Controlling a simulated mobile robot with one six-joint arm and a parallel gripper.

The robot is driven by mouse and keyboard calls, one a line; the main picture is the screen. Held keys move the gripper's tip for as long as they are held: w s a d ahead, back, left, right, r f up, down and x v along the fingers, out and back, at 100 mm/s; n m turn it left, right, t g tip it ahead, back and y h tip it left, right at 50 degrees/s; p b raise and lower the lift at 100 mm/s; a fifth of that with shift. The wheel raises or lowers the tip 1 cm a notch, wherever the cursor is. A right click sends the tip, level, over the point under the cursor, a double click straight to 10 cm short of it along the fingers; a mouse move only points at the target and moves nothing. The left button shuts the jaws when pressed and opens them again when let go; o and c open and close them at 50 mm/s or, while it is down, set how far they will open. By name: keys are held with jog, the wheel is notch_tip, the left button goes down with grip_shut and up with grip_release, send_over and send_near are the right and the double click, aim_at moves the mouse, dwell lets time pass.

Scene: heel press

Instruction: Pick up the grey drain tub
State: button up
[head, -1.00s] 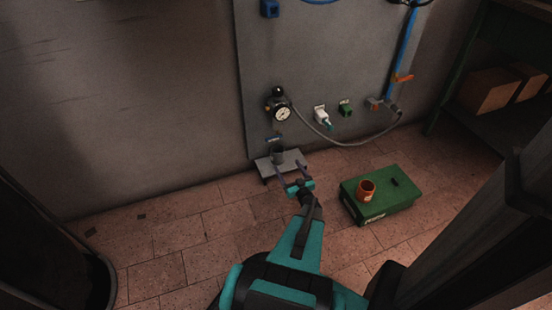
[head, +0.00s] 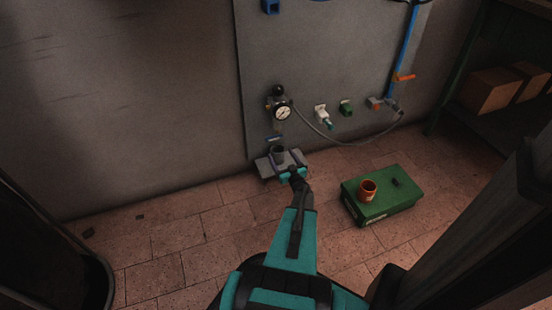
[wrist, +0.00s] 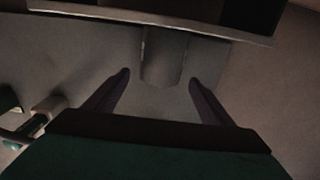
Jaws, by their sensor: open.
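The grey drain tub (head: 277,151) stands on a small grey shelf (head: 264,167) at the foot of the wall panel, below the pressure gauge. My gripper (head: 285,157) is open right at the tub, its fingers pointing toward the wall. In the wrist view the tub (wrist: 163,57) lies between and just beyond the two fingertips (wrist: 159,77), with a gap on each side. The fingers do not appear to touch it. In the head view the gripper hides part of the shelf.
A pressure gauge (head: 283,113) on the panel sits above the tub, with a grey hose (head: 340,144) running right.

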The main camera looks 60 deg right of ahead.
aim_at(275, 146)
jog(key=shift+w+d, duration=0.1)
jog(key=shift+w+d+f+b, duration=0.2)
jog(key=shift+w+d+b, duration=0.15)
jog(key=shift+w+b, duration=0.2)
jog(key=shift+b+x, duration=0.75)
jog(key=shift+x, duration=1.05)
jog(key=shift+r, duration=0.1)
jog(key=c, duration=1.2)
jog(key=shift+c, duration=0.2)
jog(key=shift+r, duration=0.1)
